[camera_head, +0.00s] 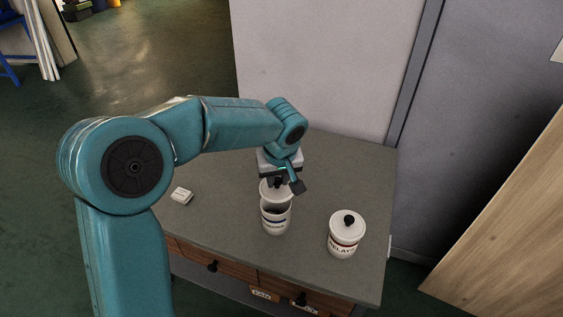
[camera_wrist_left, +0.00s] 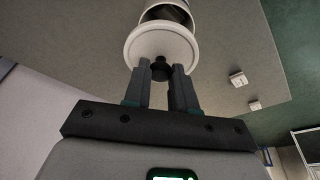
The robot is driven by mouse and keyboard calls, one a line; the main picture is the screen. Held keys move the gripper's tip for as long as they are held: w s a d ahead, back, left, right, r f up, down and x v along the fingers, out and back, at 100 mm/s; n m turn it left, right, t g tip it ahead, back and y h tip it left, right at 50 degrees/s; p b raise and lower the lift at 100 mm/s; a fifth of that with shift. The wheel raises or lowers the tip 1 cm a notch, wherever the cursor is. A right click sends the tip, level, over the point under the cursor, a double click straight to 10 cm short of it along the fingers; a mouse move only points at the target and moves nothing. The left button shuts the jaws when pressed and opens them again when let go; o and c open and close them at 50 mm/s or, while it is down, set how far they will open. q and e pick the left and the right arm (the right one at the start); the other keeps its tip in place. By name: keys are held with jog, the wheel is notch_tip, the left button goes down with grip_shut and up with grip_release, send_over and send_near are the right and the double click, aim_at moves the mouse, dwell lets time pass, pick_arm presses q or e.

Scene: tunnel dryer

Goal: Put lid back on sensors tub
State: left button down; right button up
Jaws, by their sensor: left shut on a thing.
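My left gripper (camera_head: 283,183) is shut on the dark knob of a round white lid (camera_head: 270,190). In the left wrist view the gripper (camera_wrist_left: 160,76) has a finger on each side of the knob, with the lid (camera_wrist_left: 160,46) beyond it. An open white tub (camera_head: 275,222) with a dark band stands upright on the bench, just below the lid in the head view. Its dark opening shows partly past the lid's edge, so the lid is apart from the rim. The tub (camera_wrist_left: 172,13) is mostly hidden behind the lid in the wrist view. Its label is too small to read.
A lidded white tub marked RELAYS (camera_head: 345,242) stands to the right on the grey bench (camera_head: 220,222). Small white blocks (camera_head: 181,195) lie at the left. Drawers with dark knobs (camera_head: 212,265) are at the front; a pale wall (camera_head: 330,65) rises behind.

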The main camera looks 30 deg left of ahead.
aim_at(276, 189)
pick_arm(q)
jog(key=shift+s+a+r, duration=0.1)
jog(key=shift+s+r, duration=0.25)
jog(key=shift+r, duration=0.25)
jog(key=shift+s+a+r, duration=0.1)
jog(key=shift+a+r, duration=0.1)
jog(key=shift+r, duration=0.1)
jog(key=shift+w+d+f, duration=0.25)
jog(key=shift+f, duration=0.2)
notch_tip(276, 189, down, 5)
jog(key=b, duration=0.3)
jog(key=shift+r, duration=0.2)
jog(key=shift+a+f+b, duration=0.1)
jog(key=shift+f+b, duration=0.35)
jog(key=shift+b, duration=0.2)
pick_arm(e)
jog(key=f, duration=0.4)
jog(key=shift+s+a, duration=0.2)
jog(key=shift+r, duration=0.1)
pick_arm(q)
jog(key=shift+b, duration=0.4)
pick_arm(e)
jog(key=shift+f, duration=0.45)
pick_arm(q)
jog(key=shift+f+b, duration=0.2)
jog(key=shift+b, duration=0.35)
pick_arm(e)
jog(key=shift+f, duration=0.55)
